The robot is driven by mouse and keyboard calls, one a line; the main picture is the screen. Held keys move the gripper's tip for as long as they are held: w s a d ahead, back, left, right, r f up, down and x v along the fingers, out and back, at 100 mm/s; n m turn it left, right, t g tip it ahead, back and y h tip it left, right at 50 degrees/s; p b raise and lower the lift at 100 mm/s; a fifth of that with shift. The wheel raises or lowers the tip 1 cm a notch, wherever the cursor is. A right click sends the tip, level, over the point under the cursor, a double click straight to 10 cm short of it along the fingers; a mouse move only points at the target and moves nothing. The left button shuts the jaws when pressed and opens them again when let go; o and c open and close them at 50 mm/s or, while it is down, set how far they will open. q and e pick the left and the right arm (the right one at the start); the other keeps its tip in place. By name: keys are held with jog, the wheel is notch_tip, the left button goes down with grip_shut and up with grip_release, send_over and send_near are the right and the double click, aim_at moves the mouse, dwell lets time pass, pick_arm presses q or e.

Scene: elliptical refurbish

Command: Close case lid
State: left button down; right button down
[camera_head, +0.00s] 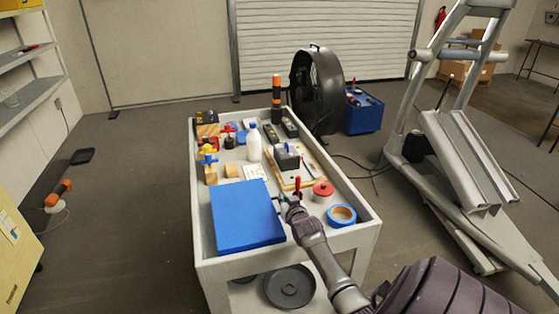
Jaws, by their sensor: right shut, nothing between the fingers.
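A blue flat case (244,216) lies at the near left of the cart top. Its lid face looks flat and level; from here I cannot tell whether a gap remains at its edge. My right arm reaches in from the lower right. My right gripper (286,203) is shut and empty, at the right edge of the blue case; I cannot tell whether it touches the case. My left gripper is not in view.
The grey cart (362,226) has a raised rim. Blue tape (342,215), a red lidded pot (323,189), a white bottle (254,143) and a wooden board with a dark block (287,157) crowd its top. A metal frame (465,150) stands to the right. The floor left is mostly clear.

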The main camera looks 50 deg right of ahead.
jog(key=f, duration=0.1)
jog(key=f+b, duration=0.1)
jog(key=f, duration=0.1)
jog(key=shift+s+d, duration=0.15)
jog(key=shift+d, duration=0.1)
jog(key=shift+f+b, duration=0.25)
jog(key=shift+b, duration=0.05)
jog(key=shift+s+f, duration=0.1)
jog(key=shift+f, duration=0.1)
notch_tip(320, 180, up, 11)
jog(key=shift+f, duration=0.15)
dwell(0.3)
